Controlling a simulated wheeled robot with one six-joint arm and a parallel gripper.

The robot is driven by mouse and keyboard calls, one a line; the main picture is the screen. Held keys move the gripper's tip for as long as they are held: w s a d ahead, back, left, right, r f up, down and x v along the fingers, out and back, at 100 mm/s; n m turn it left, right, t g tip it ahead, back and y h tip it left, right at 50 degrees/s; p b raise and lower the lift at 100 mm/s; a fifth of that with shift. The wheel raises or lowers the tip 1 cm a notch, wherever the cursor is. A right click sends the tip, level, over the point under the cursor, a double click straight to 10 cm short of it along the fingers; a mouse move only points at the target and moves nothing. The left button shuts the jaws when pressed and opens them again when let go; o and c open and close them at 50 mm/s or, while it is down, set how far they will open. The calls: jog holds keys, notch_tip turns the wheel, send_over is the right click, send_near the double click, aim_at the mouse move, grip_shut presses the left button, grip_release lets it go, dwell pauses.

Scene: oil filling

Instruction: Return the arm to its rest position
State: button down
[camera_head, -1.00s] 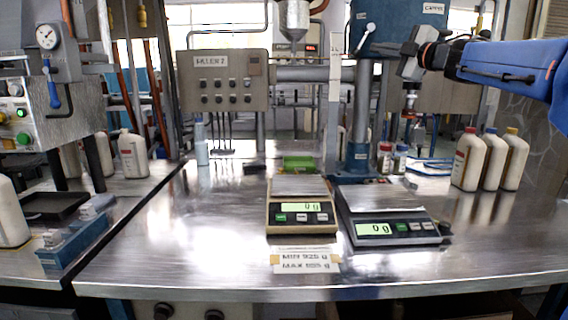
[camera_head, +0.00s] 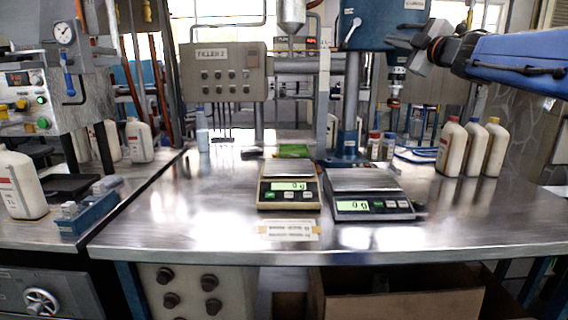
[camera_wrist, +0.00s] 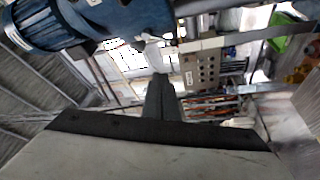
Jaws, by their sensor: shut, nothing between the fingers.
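My blue arm (camera_head: 520,62) reaches in from the upper right of the head view, raised above the bench. My gripper (camera_head: 397,42) is at its left end, in the air before the blue column machine (camera_head: 376,22), well above the bench top. In the wrist view my gripper (camera_wrist: 160,98) shows as dark fingers close together, shut and empty. The fingertips are small and partly lost against the machinery in the head view.
The steel bench (camera_head: 160,228) carries two scales, a left one (camera_head: 290,196) and a right one (camera_head: 372,206), both reading 0 g. White bottles (camera_head: 472,148) stand at the right, below my arm. A control box (camera_head: 223,72) stands behind.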

jog(key=s+d+f+m+g+h, duration=0.1)
jog(key=s+d+f+m+h, duration=0.1)
jog(key=s+f+m+h, duration=0.45)
jog(key=s+d+f+m+g+h, duration=0.1)
jog(key=s+d+f+m+g, duration=0.15)
jog(key=s+f, duration=0.45)
jog(key=s+d+f+m+g+h, duration=0.1)
jog(key=s+d+f+m+h, duration=0.25)
jog(key=f+m, duration=0.45)
jog(key=s+a+f+g+y, duration=0.2)
jog(key=s+a+f+g, duration=0.2)
jog(key=s+f, duration=0.9)
jog(key=s+a+f+m+g+y, duration=0.1)
jog(key=s+a+f+g, duration=0.4)
jog(key=s+f, duration=0.9)
notch_tip(320, 180, down, 5)
jog(key=shift+a+r+y, duration=0.1)
jog(key=shift+a+y, duration=0.2)
jog(key=shift+y, duration=0.1)
